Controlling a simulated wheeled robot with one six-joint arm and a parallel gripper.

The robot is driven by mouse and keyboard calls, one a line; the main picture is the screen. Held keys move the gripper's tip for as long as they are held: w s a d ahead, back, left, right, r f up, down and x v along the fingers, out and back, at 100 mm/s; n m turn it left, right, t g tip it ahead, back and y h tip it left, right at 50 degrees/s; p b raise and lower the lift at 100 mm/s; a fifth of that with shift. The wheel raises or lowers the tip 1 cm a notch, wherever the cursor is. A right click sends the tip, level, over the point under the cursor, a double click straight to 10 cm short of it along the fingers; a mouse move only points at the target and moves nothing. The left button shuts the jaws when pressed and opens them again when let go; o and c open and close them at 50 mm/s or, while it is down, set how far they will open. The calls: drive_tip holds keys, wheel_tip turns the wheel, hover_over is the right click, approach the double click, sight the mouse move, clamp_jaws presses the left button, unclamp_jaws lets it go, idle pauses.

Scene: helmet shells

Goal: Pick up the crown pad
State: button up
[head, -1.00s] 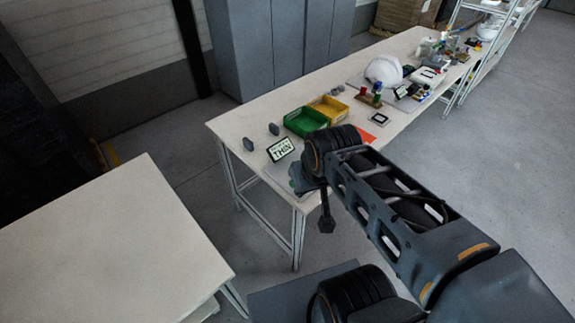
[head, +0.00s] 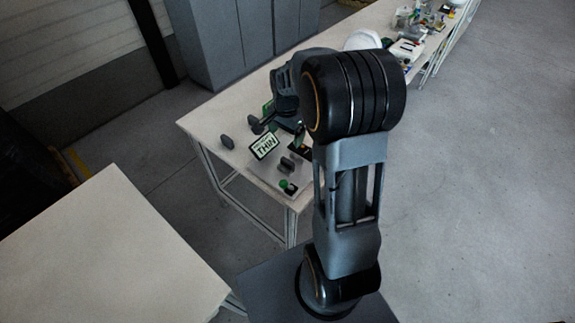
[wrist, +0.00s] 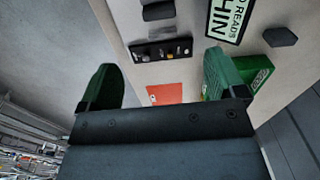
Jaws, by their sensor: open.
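Several small dark grey pads lie on the white workbench; I cannot tell which is the crown pad. In the head view one pad (head: 227,142) stands near the left edge, and another dark pad (head: 288,163) lies right of the THIN sign (head: 263,146). In the wrist view a dark pad (wrist: 281,37) lies right of the sign (wrist: 229,18), and dark rounded pieces (wrist: 158,11) show at the top edge. My gripper (wrist: 160,58) is open and empty, its two green fingers spread above the bench. In the head view it is mostly hidden by my arm.
A black block with small knobs (wrist: 161,50) and an orange-red card (wrist: 165,94) lie on the bench. A green bin (wrist: 252,72) is close beside the right finger. A white helmet shell (head: 362,40) stands farther back. A bare white table (head: 95,255) is at left.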

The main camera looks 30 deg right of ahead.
hover_over(287, 161)
drive_tip(key=shift+m, duration=0.3)
wheel_tip(287, 161, down, 9)
drive_tip(key=shift+r+p, duration=0.1)
drive_tip(key=shift+p, duration=0.25)
drive_tip(key=shift+d+f+p, duration=0.1)
drive_tip(key=shift+f+p, duration=0.55)
drive_tip(key=shift+f, duration=2.15)
drive_tip(key=c, duration=1.1)
drive_tip(key=shift+o, duration=0.2)
